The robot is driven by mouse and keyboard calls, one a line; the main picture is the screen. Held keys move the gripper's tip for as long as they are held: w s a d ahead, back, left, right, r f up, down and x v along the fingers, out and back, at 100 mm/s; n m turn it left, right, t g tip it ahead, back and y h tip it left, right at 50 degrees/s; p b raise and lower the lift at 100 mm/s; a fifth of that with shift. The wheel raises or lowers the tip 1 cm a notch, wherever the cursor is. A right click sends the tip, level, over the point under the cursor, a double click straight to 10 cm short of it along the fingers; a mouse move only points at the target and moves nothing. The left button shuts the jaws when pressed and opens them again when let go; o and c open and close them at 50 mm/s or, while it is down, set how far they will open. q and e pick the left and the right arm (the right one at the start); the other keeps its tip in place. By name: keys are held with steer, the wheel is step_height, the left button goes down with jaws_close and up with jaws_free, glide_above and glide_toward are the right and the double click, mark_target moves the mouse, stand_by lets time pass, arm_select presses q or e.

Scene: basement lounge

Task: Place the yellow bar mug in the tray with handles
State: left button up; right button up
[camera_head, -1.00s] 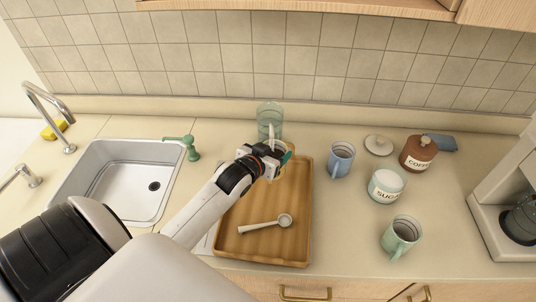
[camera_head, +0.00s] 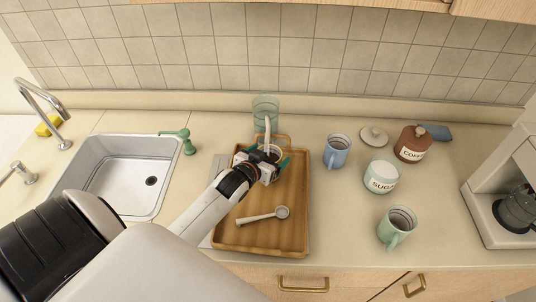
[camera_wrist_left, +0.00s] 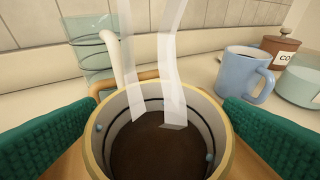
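The mug (camera_wrist_left: 92,158) with a yellowish rim and dark inside shows large in the left wrist view; in the head view it is mostly hidden by my left gripper (camera_head: 265,156). It appears to be at the far end of the wooden tray with handles (camera_head: 290,218); the contact under it is hidden. My left gripper is open, its green finger pads (camera_wrist_left: 155,135) on either side of the mug. White strips (camera_wrist_left: 172,95) rise across the mug's opening. My right gripper is not in view.
A white scoop (camera_head: 262,216) lies on the tray. A clear greenish glass (camera_head: 265,108) stands behind it. To the right are a blue mug (camera_head: 337,152), a sugar jar (camera_head: 381,177), a coffee jar (camera_head: 411,146) and a green mug (camera_head: 396,230). The sink (camera_head: 115,180) is left.

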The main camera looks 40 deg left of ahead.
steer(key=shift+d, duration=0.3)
arm_select(q)
steer(key=shift+r, duration=0.25)
steer(key=shift+s, duration=0.4)
steer(key=b+v, duration=0.2)
steer(key=v, duration=0.9)
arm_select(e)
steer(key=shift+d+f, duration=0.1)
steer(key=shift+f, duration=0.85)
arm_select(q)
steer(key=shift+s+d, duration=0.1)
steer(key=shift+s, duration=0.05)
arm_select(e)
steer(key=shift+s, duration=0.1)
